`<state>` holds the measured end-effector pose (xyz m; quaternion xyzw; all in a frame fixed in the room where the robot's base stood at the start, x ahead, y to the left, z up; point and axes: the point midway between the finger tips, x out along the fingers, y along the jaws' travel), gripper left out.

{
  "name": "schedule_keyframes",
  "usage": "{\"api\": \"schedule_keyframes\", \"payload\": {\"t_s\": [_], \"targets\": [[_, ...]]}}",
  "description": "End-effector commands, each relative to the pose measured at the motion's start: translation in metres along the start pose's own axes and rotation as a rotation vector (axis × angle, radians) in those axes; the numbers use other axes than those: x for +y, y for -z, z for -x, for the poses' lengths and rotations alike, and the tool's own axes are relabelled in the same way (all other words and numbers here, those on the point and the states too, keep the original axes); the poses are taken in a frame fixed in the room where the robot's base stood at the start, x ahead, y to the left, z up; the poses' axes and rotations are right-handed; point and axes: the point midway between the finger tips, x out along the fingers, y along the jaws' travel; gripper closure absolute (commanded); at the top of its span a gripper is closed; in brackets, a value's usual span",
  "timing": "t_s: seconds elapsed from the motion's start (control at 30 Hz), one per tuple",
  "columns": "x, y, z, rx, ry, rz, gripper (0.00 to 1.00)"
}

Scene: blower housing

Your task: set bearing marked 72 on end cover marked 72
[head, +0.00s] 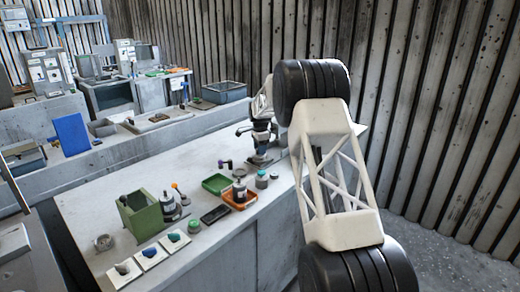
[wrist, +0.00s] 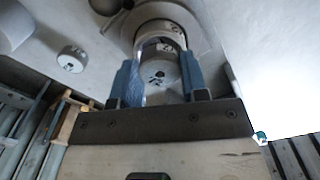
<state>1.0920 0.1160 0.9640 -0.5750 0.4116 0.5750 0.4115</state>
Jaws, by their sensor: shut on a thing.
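In the wrist view, the two blue fingers of my gripper (wrist: 158,84) are shut on a pale grey ring-shaped part (wrist: 160,46), which looks like the bearing. Dark marks show on it, too small to read surely. Below it, between the fingers, is a round grey face (wrist: 160,74) with dark marks; I cannot tell whether it touches the ring. A wider grey round part (wrist: 206,46) surrounds the ring in this view, possibly the end cover; its number is not readable. In the head view my gripper (head: 261,158) is low over the bench, and the held part is too small to make out.
A small marked grey disc (wrist: 72,59) lies left of the fingers. On the bench (head: 110,190) are a green bin (head: 143,215), green tray (head: 216,184), orange tray (head: 240,200), black tray (head: 215,214) and several cards (head: 150,257).

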Motion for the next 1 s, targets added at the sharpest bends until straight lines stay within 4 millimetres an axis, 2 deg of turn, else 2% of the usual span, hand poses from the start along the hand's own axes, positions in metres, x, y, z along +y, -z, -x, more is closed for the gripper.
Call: {"api": "schedule_keyframes", "payload": {"t_s": [0.83, 0.87, 1.0], "targets": [[0.000, 0.000, -0.011, 0.000, 0.000, 0.000, 0.88], [0.000, 0.000, -0.011, 0.000, 0.000, 0.000, 0.56], [0.000, 0.000, -0.011, 0.000, 0.000, 0.000, 0.35]]}}
